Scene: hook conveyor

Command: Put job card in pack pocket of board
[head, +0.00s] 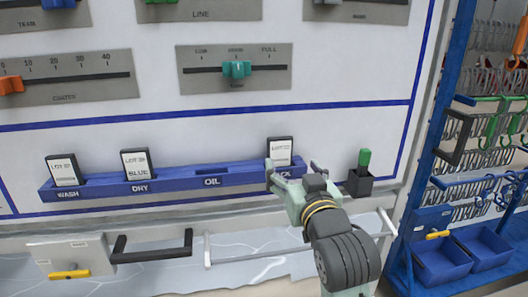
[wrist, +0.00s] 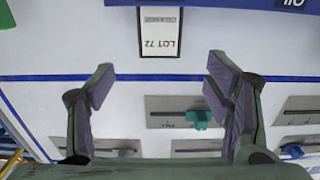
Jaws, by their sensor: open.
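A white job card with a dark frame (head: 280,152) stands upright at the rightmost pocket of the blue rail (head: 225,180). That pocket's label is partly hidden behind my gripper. In the wrist view the card reads LOT 72 upside down (wrist: 160,32), its lower end at the rail. My gripper (head: 292,168) is open in front of the rail's right end. In the wrist view its fingers (wrist: 162,80) are wide apart with nothing between them, and the card lies beyond the tips. Whether the card is fully seated I cannot tell.
Other cards stand in the WASH pocket (head: 63,170) and the DRY pocket (head: 137,164); the OIL pocket (head: 212,182) is empty. A black holder with a green marker (head: 361,180) is close right of my gripper. Rails and a black handle (head: 150,245) lie below.

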